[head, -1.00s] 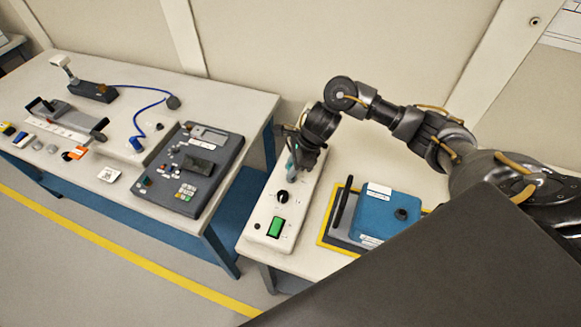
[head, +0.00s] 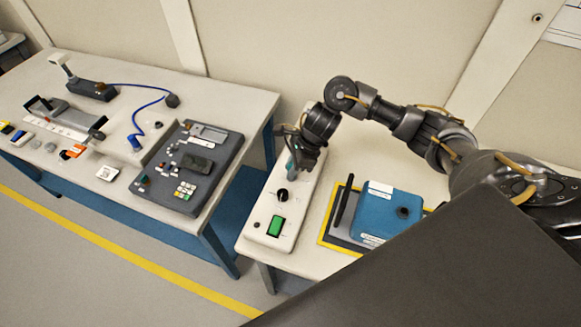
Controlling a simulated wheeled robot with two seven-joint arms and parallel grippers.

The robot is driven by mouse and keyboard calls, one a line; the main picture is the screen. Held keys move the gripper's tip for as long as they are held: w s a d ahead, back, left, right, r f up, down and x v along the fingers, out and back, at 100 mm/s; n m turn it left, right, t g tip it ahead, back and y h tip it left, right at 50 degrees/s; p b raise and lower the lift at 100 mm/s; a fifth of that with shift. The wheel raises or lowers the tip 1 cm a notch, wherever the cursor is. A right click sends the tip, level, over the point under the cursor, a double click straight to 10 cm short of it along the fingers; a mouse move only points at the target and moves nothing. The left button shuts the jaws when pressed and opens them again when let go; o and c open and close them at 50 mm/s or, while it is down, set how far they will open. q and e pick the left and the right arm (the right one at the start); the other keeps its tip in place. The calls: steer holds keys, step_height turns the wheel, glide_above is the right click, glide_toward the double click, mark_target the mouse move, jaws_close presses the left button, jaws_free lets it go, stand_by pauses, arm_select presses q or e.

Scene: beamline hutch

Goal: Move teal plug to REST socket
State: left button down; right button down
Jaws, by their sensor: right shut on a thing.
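My right gripper (head: 294,155) points down over the far part of the white panel box (head: 261,226) on the right table. It is shut on the teal plug (head: 290,163), of which only a small sliver shows between the fingers. The panel also carries a black knob (head: 282,195) and a green square switch (head: 276,226). The sockets under and behind the gripper are hidden, and their labels are too small to read. I cannot tell whether the plug is seated in a socket. My left gripper is not in view.
A blue box (head: 374,213) on a yellow-edged mat (head: 324,239) stands right of the panel. The left table (head: 232,103) holds a grey keypad console (head: 158,192), a blue cable (head: 136,119) and several small items. A gap separates the tables.

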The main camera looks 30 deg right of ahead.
steer(key=c, duration=1.1)
jaws_free()
steer(key=shift+c, duration=0.2)
steer(key=v, duration=1)
steer(key=shift+d+r+b, duration=0.2)
steer(key=shift+r+b, duration=0.15)
steer(key=shift+b, duration=0.1)
